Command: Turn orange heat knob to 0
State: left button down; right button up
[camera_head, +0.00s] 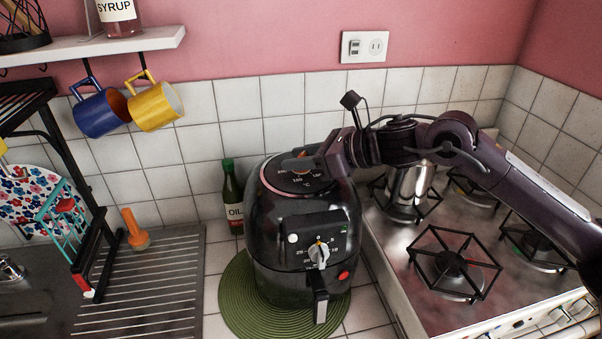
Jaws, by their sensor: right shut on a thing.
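The black air fryer (262,215) stands on a round green mat (236,312). On its top is a dial face with temperature marks (297,181). My left gripper is not in view.
A stove with a steel pot (408,190) is at the right, under my right arm. An oil bottle (232,195) stands behind the fryer. A draining board (160,280) and dish rack are at the left. Blue (97,112) and yellow (156,106) mugs hang from the shelf.

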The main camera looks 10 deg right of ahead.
jog(key=shift+w+n+g+y+b, duration=0.1)
jog(key=shift+n+g+y+b, duration=0.4)
jog(key=shift+n+g, duration=0.4)
jog(key=shift+r+n+g+y, duration=0.1)
jog(key=shift+n+g+y, duration=0.3)
jog(key=shift+n+g, duration=0.55)
jog(key=shift+r+n+g, duration=0.1)
jog(key=shift+n+g, duration=0.85)
jog(key=shift+g, duration=0.3)
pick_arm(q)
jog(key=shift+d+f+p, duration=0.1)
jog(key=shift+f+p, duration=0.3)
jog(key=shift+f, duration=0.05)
pick_arm(e)
jog(key=shift+n+g+y, duration=0.3)
jog(key=shift+n+g, duration=0.4)
jog(key=o, duration=1)
jog(key=shift+f, duration=0.2)
